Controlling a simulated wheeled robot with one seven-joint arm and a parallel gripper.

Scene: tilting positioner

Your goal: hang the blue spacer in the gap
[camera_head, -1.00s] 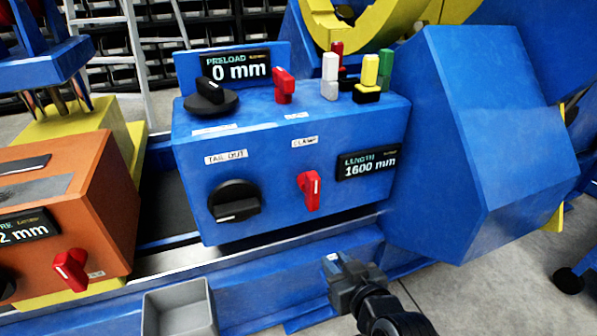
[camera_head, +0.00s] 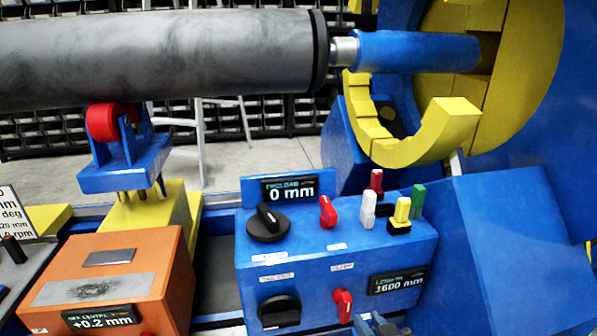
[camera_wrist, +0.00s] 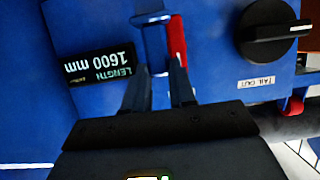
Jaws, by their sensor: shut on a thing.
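My gripper (camera_wrist: 155,88) is shut on a small blue piece (camera_wrist: 152,45), which I take to be the blue spacer, in the wrist view. The piece stands out beyond the fingertips in front of the blue control box; its full shape is unclear. A short bare silver shaft (camera_head: 344,51) shows in the gap between the grey roller's dark end disc (camera_head: 319,52) and a blue cylinder (camera_head: 415,51), high above the box. Nothing hangs on that shaft.
The blue control box (camera_head: 330,255) has knobs, red levers and coloured posts on top. A red clamp lever (camera_wrist: 177,42) is close beside the held piece. A yellow curved jaw (camera_head: 430,140) lies below the blue cylinder. An orange box (camera_head: 120,270) is at left.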

